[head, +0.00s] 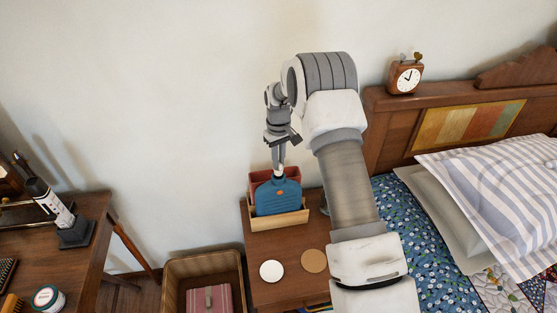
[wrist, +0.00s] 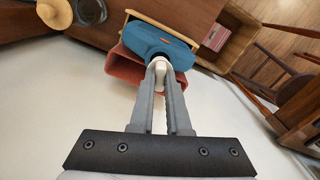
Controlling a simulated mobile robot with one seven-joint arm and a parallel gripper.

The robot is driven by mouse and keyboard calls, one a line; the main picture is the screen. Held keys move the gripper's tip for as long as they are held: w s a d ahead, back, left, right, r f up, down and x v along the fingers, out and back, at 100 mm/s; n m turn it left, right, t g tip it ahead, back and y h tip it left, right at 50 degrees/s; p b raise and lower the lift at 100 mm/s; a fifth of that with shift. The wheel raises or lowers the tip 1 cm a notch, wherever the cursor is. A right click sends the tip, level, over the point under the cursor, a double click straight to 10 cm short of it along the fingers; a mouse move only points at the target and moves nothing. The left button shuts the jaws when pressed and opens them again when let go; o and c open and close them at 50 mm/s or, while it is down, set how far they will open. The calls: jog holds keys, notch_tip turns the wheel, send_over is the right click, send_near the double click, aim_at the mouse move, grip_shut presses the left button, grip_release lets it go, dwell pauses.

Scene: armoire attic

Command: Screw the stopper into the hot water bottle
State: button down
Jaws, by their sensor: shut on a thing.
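The blue hot water bottle (head: 278,198) stands upright in a light wooden holder (head: 280,223) on the nightstand, neck up. It also shows in the wrist view (wrist: 152,40), with a small orange mark on it. My gripper (head: 279,168) points down right above the bottle's neck. In the wrist view my gripper (wrist: 161,68) is shut on a small whitish stopper (wrist: 160,64) at the mouth of the bottle. The fingers hide most of the stopper and the neck, so I cannot tell how deep it sits.
A reddish container (head: 260,175) stands just behind the bottle. A white disc (head: 271,271) and a tan disc (head: 314,261) lie on the nightstand (head: 246,255). A basket (head: 204,263) is at lower left, a desk (head: 90,230) further left, the bed (head: 450,230) at right.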

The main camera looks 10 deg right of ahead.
jog(key=shift+f+b, duration=1.05)
jog(key=shift+f, duration=0.45)
dwell(1.9)
jog(key=shift+r, duration=0.45)
dwell(0.6)
jog(key=shift+f, duration=0.5)
dwell(1.0)
jog(key=c, duration=1.5)
grip_release()
grip_shut()
